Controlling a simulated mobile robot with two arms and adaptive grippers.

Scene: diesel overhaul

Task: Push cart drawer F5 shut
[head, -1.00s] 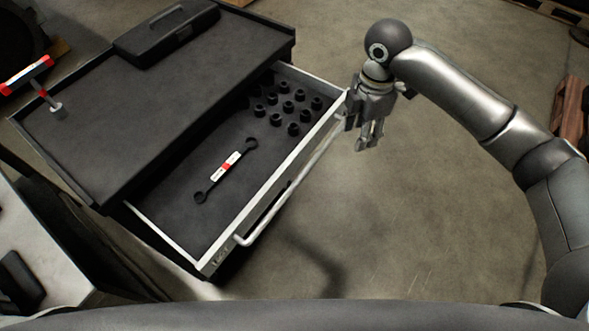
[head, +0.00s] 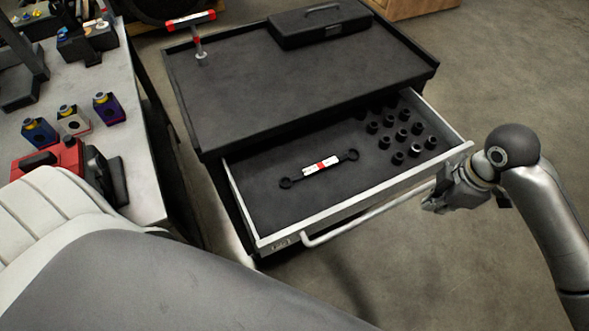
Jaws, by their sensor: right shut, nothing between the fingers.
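The cart drawer (head: 350,206) is pulled out from the dark tool cart (head: 300,85), with a pale front and a bar handle (head: 368,215). The small label at its left end is too small to read. A double-ended wrench (head: 322,168) with a white and red band and several black sockets (head: 403,135) lie inside. My right gripper (head: 432,203) is shut and empty at the drawer front's right end, by the end of the handle. I cannot tell whether it touches. My left gripper is not in view.
A black toolbox (head: 318,23) and a red-and-white-ended T-shaped tool (head: 200,55) are on the cart top. A workbench (head: 140,150) with a red item (head: 50,165) and small coloured blocks stands at the left. The floor right of the cart is open.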

